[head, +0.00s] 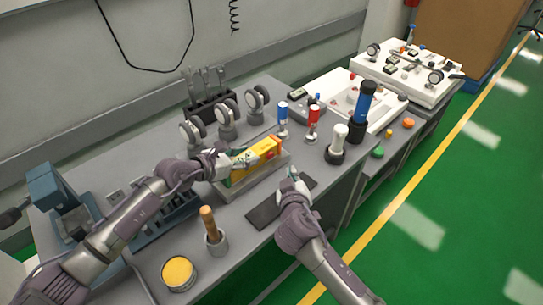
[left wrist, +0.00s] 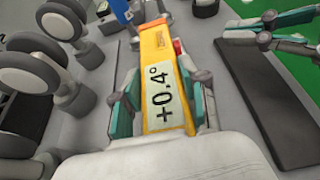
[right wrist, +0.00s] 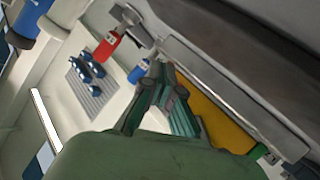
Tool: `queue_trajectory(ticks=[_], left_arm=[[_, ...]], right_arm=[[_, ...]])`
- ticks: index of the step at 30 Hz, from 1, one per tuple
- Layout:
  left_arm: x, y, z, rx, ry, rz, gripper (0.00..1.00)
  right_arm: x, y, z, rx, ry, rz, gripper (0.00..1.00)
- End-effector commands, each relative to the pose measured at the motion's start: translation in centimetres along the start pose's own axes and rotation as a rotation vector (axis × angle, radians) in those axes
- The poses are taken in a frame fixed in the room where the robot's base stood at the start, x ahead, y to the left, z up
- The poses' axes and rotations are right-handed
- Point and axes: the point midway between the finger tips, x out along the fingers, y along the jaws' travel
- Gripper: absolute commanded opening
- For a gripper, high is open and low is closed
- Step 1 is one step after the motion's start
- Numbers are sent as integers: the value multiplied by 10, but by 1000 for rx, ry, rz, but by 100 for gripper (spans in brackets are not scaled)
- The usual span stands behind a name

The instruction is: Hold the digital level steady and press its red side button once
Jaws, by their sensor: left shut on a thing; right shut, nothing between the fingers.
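The digital level (head: 262,149) is a yellow bar above a grey stand (head: 250,176) on the bench. In the left wrist view, the level (left wrist: 154,45) shows a display (left wrist: 160,97) reading +0.4°. Its red side button (left wrist: 178,46) sticks out on the right side, towards its far end. My left gripper (head: 236,160) is shut on the level, one finger along each side. My right gripper (head: 293,180) is shut and empty, in front of the level. In the left wrist view its fingertips (left wrist: 262,36) are right of the red button, with a gap between.
A dark mat (head: 264,211) lies below my right gripper. Red (head: 313,120) and blue (head: 282,115) topped posts stand past the level's far end. A white-knobbed post (head: 338,140) is to the right.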

Motion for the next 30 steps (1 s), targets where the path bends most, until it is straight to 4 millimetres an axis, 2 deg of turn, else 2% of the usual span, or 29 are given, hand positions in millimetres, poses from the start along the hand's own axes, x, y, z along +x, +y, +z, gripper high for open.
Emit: queue_trajectory(ticks=[6,12,30], left_arm=[[0,0,0,0,0,0,0],[0,0,0,0,0,0,0],[0,0,0,0,0,0,0]], right_arm=[[20,-15,-15,1,0,0,0],[30,-22,-22,0,1,0,0],[32,-23,-23,-1,0,0,0]])
